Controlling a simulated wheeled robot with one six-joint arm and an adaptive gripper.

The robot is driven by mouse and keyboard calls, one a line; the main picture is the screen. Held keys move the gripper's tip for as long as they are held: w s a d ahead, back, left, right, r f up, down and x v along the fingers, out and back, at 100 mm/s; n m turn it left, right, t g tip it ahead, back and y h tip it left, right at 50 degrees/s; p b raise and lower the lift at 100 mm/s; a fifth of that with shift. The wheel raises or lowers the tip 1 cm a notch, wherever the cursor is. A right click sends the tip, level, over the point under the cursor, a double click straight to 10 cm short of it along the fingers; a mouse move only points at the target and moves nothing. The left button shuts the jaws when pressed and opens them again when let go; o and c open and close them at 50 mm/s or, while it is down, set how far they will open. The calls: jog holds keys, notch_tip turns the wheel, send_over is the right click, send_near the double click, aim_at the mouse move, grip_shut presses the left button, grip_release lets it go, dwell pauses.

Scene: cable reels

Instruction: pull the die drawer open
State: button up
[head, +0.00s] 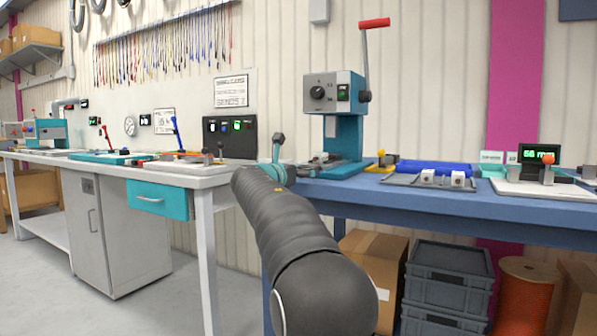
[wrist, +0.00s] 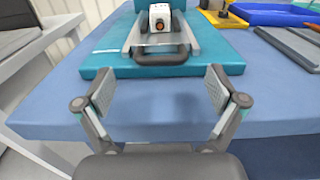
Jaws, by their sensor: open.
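The teal bench press (head: 345,135) with a red-gripped lever stands on the blue bench. In the wrist view its teal base (wrist: 100,62) carries a grey slide, which I take for the die drawer (wrist: 185,44), with a dark bar handle (wrist: 161,59) at its front. A small white block with an orange-red round front (wrist: 159,18) sits on the slide. My gripper (wrist: 160,90) is open and empty, its two pads spread wide. The handle lies ahead of the pads, centred between them and apart from both. In the head view my arm hides part of the press's front.
A blue tray (head: 435,168) and a grey tray with white blocks (head: 430,186) lie right of the press. The blue bench top (wrist: 50,120) is bare before the base. A white bench at left has a teal drawer (head: 160,199) underneath.

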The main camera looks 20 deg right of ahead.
jog(key=v, duration=1.2)
jog(key=shift+w, duration=0.1)
dwell(0.4)
